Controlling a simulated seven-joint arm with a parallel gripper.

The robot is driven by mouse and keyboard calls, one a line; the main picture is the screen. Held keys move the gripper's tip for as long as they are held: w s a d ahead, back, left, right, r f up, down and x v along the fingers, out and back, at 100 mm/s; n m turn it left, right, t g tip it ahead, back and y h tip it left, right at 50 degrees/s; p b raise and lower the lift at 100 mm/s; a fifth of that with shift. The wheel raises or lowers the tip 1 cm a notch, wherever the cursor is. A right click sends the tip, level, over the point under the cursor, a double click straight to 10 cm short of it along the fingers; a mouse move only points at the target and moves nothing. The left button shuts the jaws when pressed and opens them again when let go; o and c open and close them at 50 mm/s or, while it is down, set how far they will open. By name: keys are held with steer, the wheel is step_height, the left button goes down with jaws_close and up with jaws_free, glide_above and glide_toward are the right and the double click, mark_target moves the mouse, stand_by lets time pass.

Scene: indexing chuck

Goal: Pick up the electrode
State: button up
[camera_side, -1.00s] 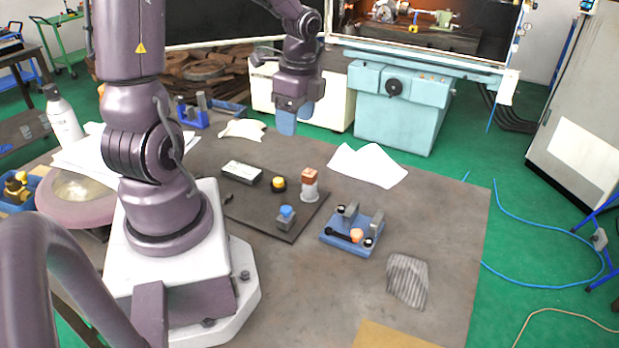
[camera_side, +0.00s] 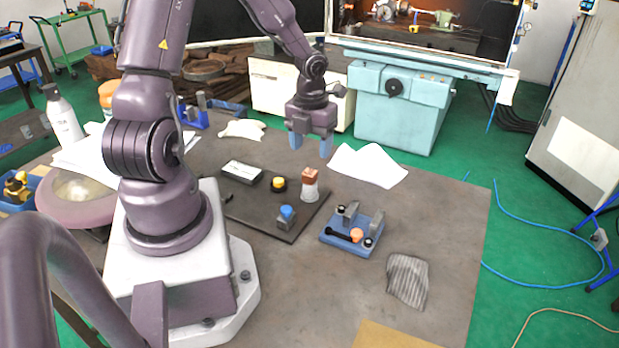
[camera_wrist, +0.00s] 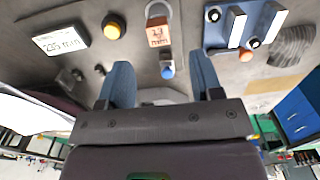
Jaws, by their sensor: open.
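A copper-coloured block (camera_side: 310,174), which looks like the electrode, sits on top of a pale round holder (camera_side: 309,192) on the dark plate. It also shows in the wrist view (camera_wrist: 157,34), with dark markings on its face. My gripper (camera_side: 311,147) is open and empty, with its blue fingers pointing down and spread apart. It hangs above and a little behind the block in the side view, not touching it. In the wrist view the block lies beyond the fingertips (camera_wrist: 160,62), roughly between their lines.
On the dark plate (camera_side: 254,208) stand a display box (camera_side: 241,172), a yellow button (camera_side: 279,184) and a blue-topped block (camera_side: 287,215). A blue fixture (camera_side: 340,244) and striped cloth (camera_side: 408,281) lie to the right. White paper (camera_side: 368,165) lies behind.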

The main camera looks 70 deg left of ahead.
mark_target(310, 172)
step_height(310, 172, down, 8)
steer(key=shift+s+r, duration=0.15)
stand_by(0.3)
steer(key=shift+c, duration=0.2)
jaws_close()
